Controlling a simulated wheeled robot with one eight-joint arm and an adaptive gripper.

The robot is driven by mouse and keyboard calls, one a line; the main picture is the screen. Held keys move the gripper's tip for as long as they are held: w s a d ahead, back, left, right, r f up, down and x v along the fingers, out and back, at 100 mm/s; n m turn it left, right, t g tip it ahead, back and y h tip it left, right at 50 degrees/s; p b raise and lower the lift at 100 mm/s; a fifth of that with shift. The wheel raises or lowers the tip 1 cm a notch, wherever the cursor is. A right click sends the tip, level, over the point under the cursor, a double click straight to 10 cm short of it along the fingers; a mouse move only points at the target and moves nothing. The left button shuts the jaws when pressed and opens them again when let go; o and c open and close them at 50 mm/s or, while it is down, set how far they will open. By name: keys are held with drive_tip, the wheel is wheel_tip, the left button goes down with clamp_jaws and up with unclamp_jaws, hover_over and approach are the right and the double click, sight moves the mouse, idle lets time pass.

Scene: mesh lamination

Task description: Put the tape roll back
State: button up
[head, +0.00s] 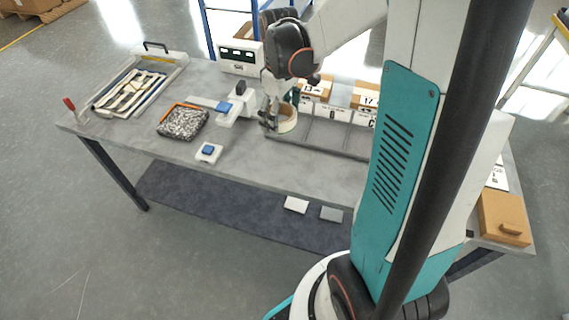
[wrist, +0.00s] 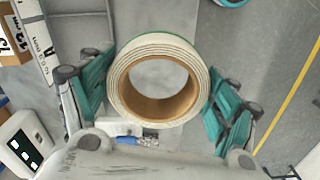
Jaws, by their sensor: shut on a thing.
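The tape roll (head: 286,117) is a cream ring with a brown core. It shows large in the wrist view (wrist: 160,46), with a green line on its rim. My gripper (head: 270,117) is shut on it, with the teal finger pads (wrist: 158,92) at opposite sides of the ring. The roll appears raised above the table's back half, by the left end of a grey divided rack (head: 318,134). I cannot tell its exact height. My arm hides part of the rack.
Labelled boxes (head: 316,88) stand behind the rack. The front table strip is mostly clear.

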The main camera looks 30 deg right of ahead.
sight(283, 166)
drive_tip(key=f+b, duration=0.2)
drive_tip(key=f, duration=0.4)
drive_tip(key=f+b, duration=0.2)
drive_tip(key=f, duration=0.5)
drive_tip(key=f+b, duration=0.3)
drive_tip(key=f, duration=0.3)
drive_tip(key=shift+s+d+f, duration=0.15)
drive_tip(key=shift+d+f, duration=0.15)
drive_tip(key=shift+f, duration=0.1)
drive_tip(key=shift+f, duration=0.2)
drive_tip(key=o, duration=1.1)
drive_tip(key=shift+r, duration=0.2)
wheel_tip(283, 166, up, 12)
drive_tip(key=p, duration=0.4)
